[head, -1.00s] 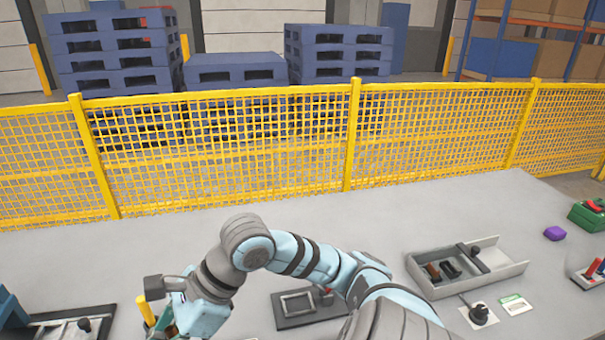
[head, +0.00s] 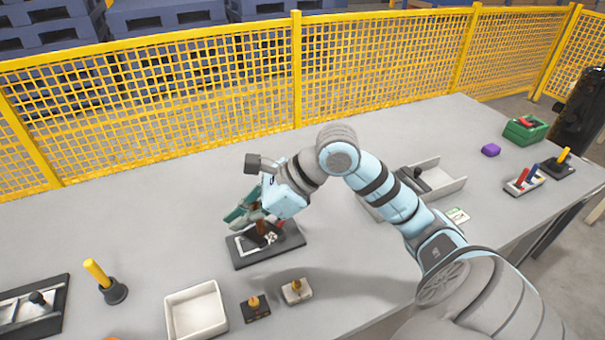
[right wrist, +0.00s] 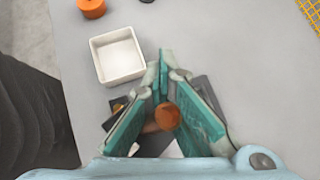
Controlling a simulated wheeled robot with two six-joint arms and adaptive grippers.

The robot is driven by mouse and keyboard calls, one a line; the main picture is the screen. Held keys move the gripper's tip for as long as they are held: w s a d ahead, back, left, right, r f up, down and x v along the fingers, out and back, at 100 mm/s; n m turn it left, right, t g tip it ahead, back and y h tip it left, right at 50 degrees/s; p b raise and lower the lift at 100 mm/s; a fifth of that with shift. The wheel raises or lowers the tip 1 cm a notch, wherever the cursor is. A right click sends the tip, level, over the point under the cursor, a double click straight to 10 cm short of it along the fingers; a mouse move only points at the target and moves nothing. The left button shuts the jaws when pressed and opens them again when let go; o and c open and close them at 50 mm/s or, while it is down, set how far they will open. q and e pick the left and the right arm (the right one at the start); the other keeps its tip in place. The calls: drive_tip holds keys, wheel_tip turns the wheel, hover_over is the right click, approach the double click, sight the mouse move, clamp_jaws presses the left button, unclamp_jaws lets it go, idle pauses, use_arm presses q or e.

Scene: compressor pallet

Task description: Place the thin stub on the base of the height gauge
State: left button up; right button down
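My right gripper (head: 252,214) is over a dark plate with a pale frame (head: 240,262), which I take to be the base of the height gauge. Its teal fingers look closed around a brown stub (head: 264,228). In the right wrist view the stub's round orange-brown end (right wrist: 167,116) shows between the fingers (right wrist: 160,95). The stub's lower end is close to the plate; I cannot tell whether it touches. The fingers and the stub hide part of the plate. My left gripper is out of view.
A white tray (head: 170,318), small blocks with orange knobs (head: 255,312) (head: 297,292) and a yellow-handled plunger-like tool (head: 112,291) stand in front and to the left. A grey metal tray (head: 445,190) is at the right. A yellow mesh fence (head: 380,75) runs behind the table.

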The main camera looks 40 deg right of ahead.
drive_tip(key=w+d+r+m+t+h+b, duration=0.1)
drive_tip(key=w+d+m+t+h+b, duration=0.1)
drive_tip(key=w+d, duration=0.7)
drive_tip(key=w+d+r+m+t+h+b, duration=0.1)
drive_tip(key=w+d+m+t+h+b, duration=0.15)
drive_tip(key=w+d, duration=0.75)
drive_tip(key=shift+n, duration=0.45)
drive_tip(key=s+d+f+b, duration=0.1)
drive_tip(key=f, duration=0.5)
drive_tip(key=s+d+f+b, duration=0.1)
drive_tip(key=s+f, duration=0.1)
drive_tip(key=f, duration=0.4)
drive_tip(key=s+d+f, duration=0.1)
drive_tip(key=f, duration=0.6)
drive_tip(key=shift+s+d+b, duration=0.15)
drive_tip(key=shift+d+b, duration=0.15)
drive_tip(key=shift+b, duration=0.1)
drive_tip(key=shift+f, duration=0.25)
drive_tip(key=shift+f, duration=0.2)
drive_tip(key=c, duration=1.8)
unclamp_jaws()
drive_tip(key=shift+r, duration=0.15)
